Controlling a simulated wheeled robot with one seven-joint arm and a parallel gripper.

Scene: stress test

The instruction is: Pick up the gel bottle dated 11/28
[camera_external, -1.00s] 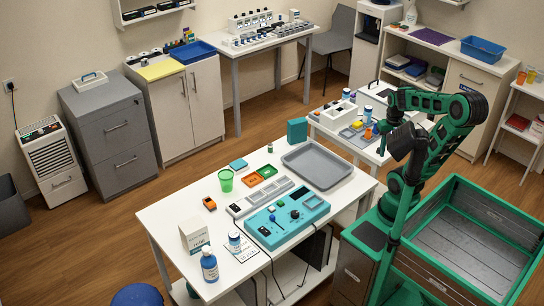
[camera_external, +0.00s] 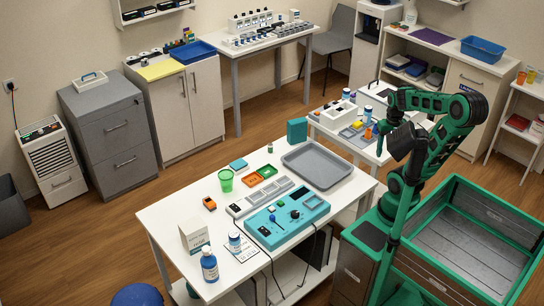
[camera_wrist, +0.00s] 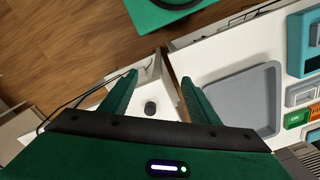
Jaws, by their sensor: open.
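I cannot read any date on the bottles, so I cannot tell which one is dated 11/28. Another small bottle (camera_external: 368,113) stands on the second white table, near my arm. My gripper (camera_wrist: 159,76) is open and empty, its two green fingers apart. In the wrist view a small dark round object (camera_wrist: 150,108) shows between the fingers on a white surface.
The front table (camera_external: 157,224) also bears a grey tray (camera_external: 318,165), a teal device (camera_external: 287,218), a green cup (camera_external: 226,180) and a white box (camera_external: 194,233). The tray also shows in the wrist view (camera_wrist: 238,98). A cable hangs over the front edge.

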